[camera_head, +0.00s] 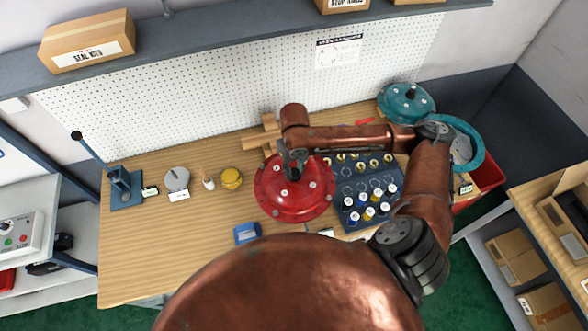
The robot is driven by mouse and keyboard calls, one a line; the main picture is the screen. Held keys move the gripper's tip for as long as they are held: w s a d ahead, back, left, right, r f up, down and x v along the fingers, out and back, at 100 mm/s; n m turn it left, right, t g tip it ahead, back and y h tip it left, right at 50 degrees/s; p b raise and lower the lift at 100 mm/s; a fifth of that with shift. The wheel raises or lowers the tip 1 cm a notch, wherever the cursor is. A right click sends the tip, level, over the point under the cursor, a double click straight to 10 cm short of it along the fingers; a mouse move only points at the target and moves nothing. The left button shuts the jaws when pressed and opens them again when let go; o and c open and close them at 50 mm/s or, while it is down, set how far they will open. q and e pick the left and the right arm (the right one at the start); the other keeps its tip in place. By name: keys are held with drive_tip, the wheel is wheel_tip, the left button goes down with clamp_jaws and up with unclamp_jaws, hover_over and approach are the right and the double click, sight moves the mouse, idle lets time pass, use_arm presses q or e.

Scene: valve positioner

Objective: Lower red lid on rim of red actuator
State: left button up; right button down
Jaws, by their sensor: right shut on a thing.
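The round red lid (310,203) shows near the middle of the bench, a disc with several pale bolt heads near its edge. My right arm reaches over from the right, and its gripper (291,172) points down at the lid's centre. The gripper is shut on the lid's middle, though my wrist hides most of the grip. The red actuator cannot be made out apart from the lid, which covers the place beneath it. I cannot tell whether the lid touches a rim or hangs above it. My left gripper is not in view.
A dark tray (351,184) with several capped fittings stands close right of the lid. A teal lid (396,107) and teal ring (473,132) lie back right. A yellow part (231,178) and blue block (247,233) are left of the lid.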

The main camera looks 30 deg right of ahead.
drive_tip(key=shift+w, duration=0.1)
drive_tip(key=c, duration=1.5)
unclamp_jaws()
drive_tip(key=shift+f, duration=0.15)
wheel_tip(320, 180, up, 12)
drive_tip(key=shift+a, duration=0.1)
